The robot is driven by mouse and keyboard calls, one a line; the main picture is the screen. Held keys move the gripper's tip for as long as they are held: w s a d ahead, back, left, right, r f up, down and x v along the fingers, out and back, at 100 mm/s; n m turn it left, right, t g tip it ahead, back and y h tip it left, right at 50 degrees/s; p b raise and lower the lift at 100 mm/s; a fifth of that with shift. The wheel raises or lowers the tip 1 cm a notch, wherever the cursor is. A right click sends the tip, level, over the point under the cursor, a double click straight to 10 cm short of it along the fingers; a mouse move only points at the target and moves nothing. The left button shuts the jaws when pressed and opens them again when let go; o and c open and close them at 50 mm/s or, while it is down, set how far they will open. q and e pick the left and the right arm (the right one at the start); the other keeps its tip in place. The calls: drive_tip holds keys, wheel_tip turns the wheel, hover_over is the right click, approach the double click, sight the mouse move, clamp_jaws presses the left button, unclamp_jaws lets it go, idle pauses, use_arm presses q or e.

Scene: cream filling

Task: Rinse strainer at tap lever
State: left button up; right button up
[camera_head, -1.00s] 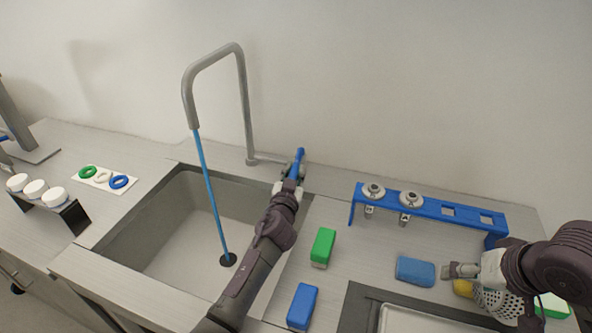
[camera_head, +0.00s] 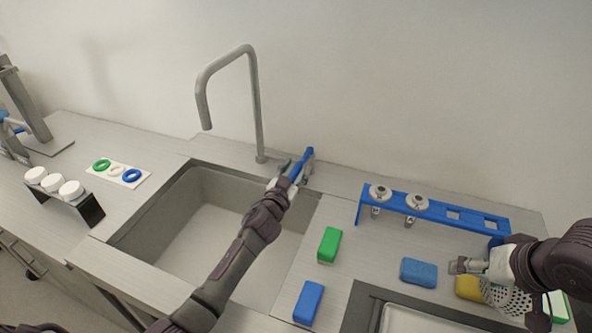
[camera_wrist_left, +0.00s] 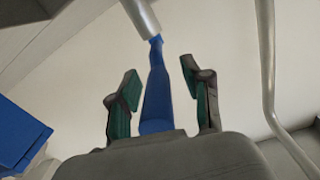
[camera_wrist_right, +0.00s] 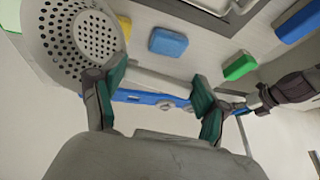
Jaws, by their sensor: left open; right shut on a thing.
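The tap (camera_head: 252,100) arches over the sink (camera_head: 185,235), and no water runs from its spout. Its blue lever (camera_head: 306,160) is at the tap's right, tilted to the right. My left gripper (camera_head: 292,173) is open, its fingers on either side of the lever; gaps show on both sides in the left wrist view (camera_wrist_left: 157,95). The perforated metal strainer (camera_head: 508,299) is at the right, over the counter beside the yellow sponge. My right gripper (camera_head: 468,265) is shut on the strainer; its bowl also shows in the right wrist view (camera_wrist_right: 75,38).
A blue rack (camera_head: 432,209) with two metal nozzles stands behind. Green (camera_head: 329,244), blue (camera_head: 308,302), second blue (camera_head: 418,272) and yellow (camera_head: 468,288) sponges lie on the counter. White-lidded jars (camera_head: 54,183) and coloured rings (camera_head: 118,172) are left of the sink.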

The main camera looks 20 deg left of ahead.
use_arm(q)
drive_tip(key=s, duration=1.2)
drive_tip(key=shift+a, duration=0.3)
